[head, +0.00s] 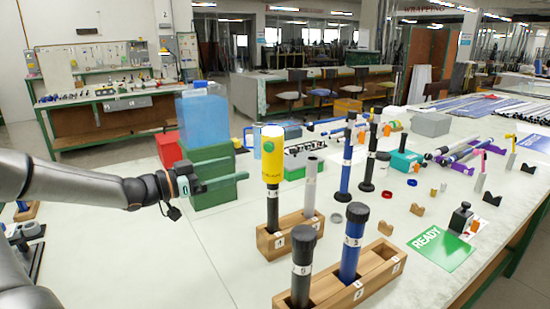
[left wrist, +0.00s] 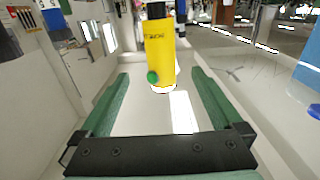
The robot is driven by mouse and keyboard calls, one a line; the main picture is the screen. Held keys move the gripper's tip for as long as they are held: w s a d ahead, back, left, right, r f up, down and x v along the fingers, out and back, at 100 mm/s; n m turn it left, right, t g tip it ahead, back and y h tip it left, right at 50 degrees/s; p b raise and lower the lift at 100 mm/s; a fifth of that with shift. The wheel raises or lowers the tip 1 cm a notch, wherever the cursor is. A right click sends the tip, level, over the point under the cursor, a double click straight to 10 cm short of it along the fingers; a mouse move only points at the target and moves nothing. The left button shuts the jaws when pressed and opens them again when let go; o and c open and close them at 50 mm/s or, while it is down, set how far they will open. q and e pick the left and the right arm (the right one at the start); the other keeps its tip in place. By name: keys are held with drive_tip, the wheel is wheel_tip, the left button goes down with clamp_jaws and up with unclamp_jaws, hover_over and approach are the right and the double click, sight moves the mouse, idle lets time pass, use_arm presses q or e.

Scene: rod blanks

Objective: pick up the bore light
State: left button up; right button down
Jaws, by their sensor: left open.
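The bore light (head: 272,158) has a yellow head with a green button and a black lower body. It stands upright in a slot of the rear wooden rack (head: 290,236), beside a grey rod (head: 310,185). My left gripper (head: 240,165), with green fingers, is open and empty, to the left of the yellow head. In the left wrist view the bore light (left wrist: 158,50) shows between the spread fingers, seemingly just beyond their tips, with its pale end downward in that picture. Its lower end is hidden in the rack. My right gripper is not in view.
A front wooden rack (head: 375,270) holds a blue rod (head: 352,242) and a black-capped rod (head: 302,265). Behind my gripper stand a blue container (head: 203,118) and a red bin (head: 168,150). A green READY card (head: 440,248) lies at right. The white tabletop left of the racks is clear.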

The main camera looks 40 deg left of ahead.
sight(263, 161)
use_arm(q)
drive_tip(key=x, duration=0.5)
drive_tip(key=shift+s+d, duration=0.1)
drive_tip(key=shift+d, duration=0.05)
drive_tip(key=shift+w+d+p, duration=0.15)
drive_tip(key=shift+w+p, duration=0.15)
drive_tip(key=shift+w, duration=0.35)
drive_tip(key=shift+w+d+f, duration=0.15)
drive_tip(key=shift+w+f, duration=0.05)
drive_tip(key=shift+w, duration=0.8)
drive_tip(key=shift+w+d+f, duration=0.15)
drive_tip(key=shift+w+f, duration=0.05)
drive_tip(key=shift+w, duration=0.35)
drive_tip(key=shift+w+r, duration=0.15)
drive_tip(key=shift+w, duration=0.05)
drive_tip(key=shift+w+r+p, duration=0.1)
drive_tip(key=shift+r+p, duration=0.05)
drive_tip(key=shift+p, duration=0.3)
drive_tip(key=shift+w+p, duration=0.35)
drive_tip(key=shift+p, duration=0.1)
drive_tip(key=shift+w+d+p, duration=0.2)
drive_tip(key=shift+w+p, duration=0.1)
drive_tip(key=shift+w, duration=0.1)
drive_tip(key=shift+w+d+f, duration=0.1)
drive_tip(key=shift+w+f, duration=0.05)
drive_tip(key=shift+f, duration=0.1)
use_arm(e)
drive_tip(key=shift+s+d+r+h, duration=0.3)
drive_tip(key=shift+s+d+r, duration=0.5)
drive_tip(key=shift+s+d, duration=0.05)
